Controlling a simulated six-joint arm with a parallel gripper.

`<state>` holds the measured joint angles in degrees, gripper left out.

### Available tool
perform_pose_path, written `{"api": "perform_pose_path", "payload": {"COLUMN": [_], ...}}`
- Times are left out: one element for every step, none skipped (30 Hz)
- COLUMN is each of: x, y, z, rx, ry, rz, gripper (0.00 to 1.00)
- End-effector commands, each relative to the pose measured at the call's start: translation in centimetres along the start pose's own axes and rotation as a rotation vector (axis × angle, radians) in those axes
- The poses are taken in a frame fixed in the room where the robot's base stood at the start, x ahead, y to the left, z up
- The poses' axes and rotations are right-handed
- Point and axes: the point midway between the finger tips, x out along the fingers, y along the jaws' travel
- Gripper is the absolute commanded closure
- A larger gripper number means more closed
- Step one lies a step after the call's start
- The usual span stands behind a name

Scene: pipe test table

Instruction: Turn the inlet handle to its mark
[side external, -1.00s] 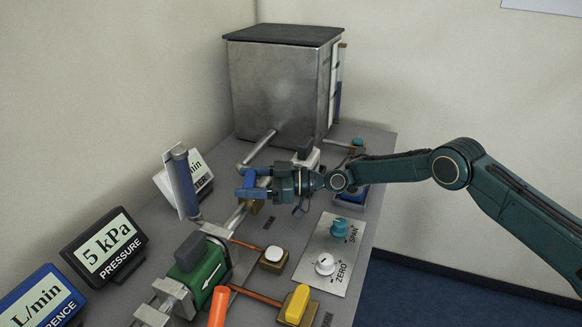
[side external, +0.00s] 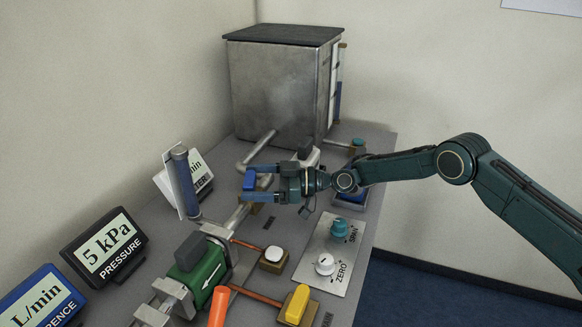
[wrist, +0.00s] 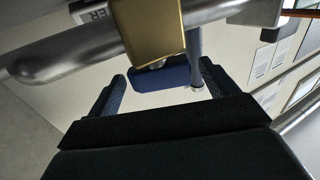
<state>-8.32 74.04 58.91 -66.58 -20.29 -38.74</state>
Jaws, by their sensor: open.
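The blue inlet handle (side external: 249,181) sits at the brass valve body (side external: 257,207) on the metal pipe. My gripper (side external: 248,183) is open, its two fingers spread on either side of the handle, with visible room between them. In the wrist view, the blue handle (wrist: 163,76) lies ahead, between and slightly beyond my open fingertips (wrist: 162,82), below the brass body (wrist: 148,32). It looks clear of both fingers there. I cannot make out the handle's mark; the gripper and valve may hide it.
A panel with a teal SPAN knob (side external: 338,228) and white ZERO knob (side external: 325,264) lies right. A metal tank (side external: 280,90) stands behind.

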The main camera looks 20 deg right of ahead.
Motion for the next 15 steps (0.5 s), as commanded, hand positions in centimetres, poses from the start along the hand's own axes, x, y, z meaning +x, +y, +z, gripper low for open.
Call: {"api": "perform_pose_path", "payload": {"x": [-0.5, -0.8, -1.2, -1.6, -2.0, -2.4, -2.8, -3.1, -3.5, -3.9, -4.2, -4.6, -4.9, -5.1, -5.4], "y": [0.0, 0.0, 0.0, 0.1, 0.1, 0.1, 0.1, 0.1, 0.1, 0.1, 0.1, 0.0, 0.0, 0.0, 0.0], "z": [0.0, 0.0, 0.0, -0.1, -0.1, -0.1, 0.0, 0.0, -0.1, -0.1, -0.1, -0.1, -0.1, -0.1, -0.1], "rx": [0.002, 0.002, 0.001, 0.002, 0.002, 0.0, 0.002, 0.002, 0.001, 0.001, 0.001, 0.0, 0.0, 0.0, 0.0], "ry": [0.0, -0.001, 0.0, 0.0, 0.0, 0.0, 0.0, 0.0, 0.001, 0.0, 0.0, 0.0, 0.0, 0.0, 0.0], "rz": [0.001, 0.002, 0.002, 0.002, 0.002, 0.003, 0.002, 0.002, 0.002, 0.003, 0.002, 0.001, 0.001, 0.001, 0.001], "gripper": [0.15, 0.15, 0.15, 0.15, 0.15, 0.15, 0.15, 0.15, 0.15, 0.15, 0.15, 0.15, 0.15, 0.15, 0.15]}}
